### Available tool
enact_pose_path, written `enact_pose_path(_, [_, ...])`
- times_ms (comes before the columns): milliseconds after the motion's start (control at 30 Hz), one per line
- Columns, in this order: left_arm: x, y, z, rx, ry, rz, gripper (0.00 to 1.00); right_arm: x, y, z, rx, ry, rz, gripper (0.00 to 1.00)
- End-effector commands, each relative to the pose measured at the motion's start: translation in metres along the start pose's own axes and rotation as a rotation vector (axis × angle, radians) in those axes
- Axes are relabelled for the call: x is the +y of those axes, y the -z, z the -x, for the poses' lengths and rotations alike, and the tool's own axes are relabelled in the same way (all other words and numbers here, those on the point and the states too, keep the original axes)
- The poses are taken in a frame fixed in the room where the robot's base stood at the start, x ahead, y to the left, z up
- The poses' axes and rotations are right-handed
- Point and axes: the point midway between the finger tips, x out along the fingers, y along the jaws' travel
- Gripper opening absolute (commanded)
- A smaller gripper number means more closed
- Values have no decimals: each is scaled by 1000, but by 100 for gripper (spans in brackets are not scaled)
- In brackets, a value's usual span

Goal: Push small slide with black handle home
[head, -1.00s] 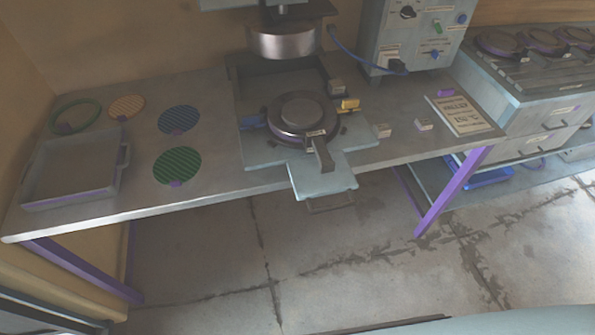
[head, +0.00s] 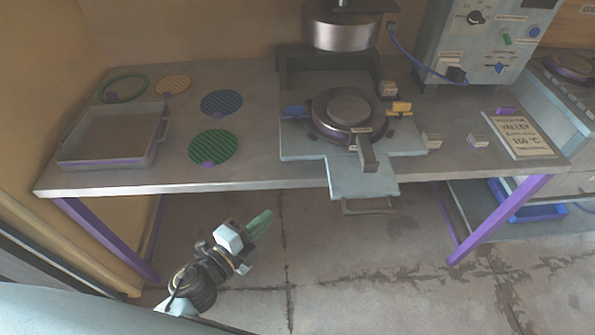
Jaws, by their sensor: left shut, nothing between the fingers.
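A pale blue-grey slide (head: 350,183) sticks out past the table's front edge below the press. A dark looped handle (head: 367,206) hangs at its front end. A round dark plate mould (head: 331,131) with a stubby dark grip (head: 367,158) rests on the press bed behind it, its grip reaching over the slide. A round metal press head (head: 342,32) hangs above and behind. My left gripper (head: 264,219) is shut and empty, with green fingers, in front of the table, left of the slide and apart from it. My right gripper is not in view.
A blue tab (head: 293,112) and a yellow tab (head: 401,107) flank the mould. A grey tray (head: 65,160) and several coloured discs lie at left. A control box (head: 450,35) and a sign card (head: 522,137) are at right. Open floor lies before the table.

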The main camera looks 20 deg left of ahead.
Motion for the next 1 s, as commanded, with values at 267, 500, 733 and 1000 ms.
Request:
enact_pose_path(267, [-50, 21, -1, 85, 84, -226, 0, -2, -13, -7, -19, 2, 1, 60])
enact_pose_path(500, [-55, 25, -35, 85, 89, -229, 0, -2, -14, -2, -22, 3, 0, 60])
enact_pose_path(733, [-58, 30, -85, 85, 88, -228, 0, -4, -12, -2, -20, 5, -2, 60])
enact_pose_path(1000, [-63, 13, -120, 84, 85, -229, 0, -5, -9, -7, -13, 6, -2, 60])
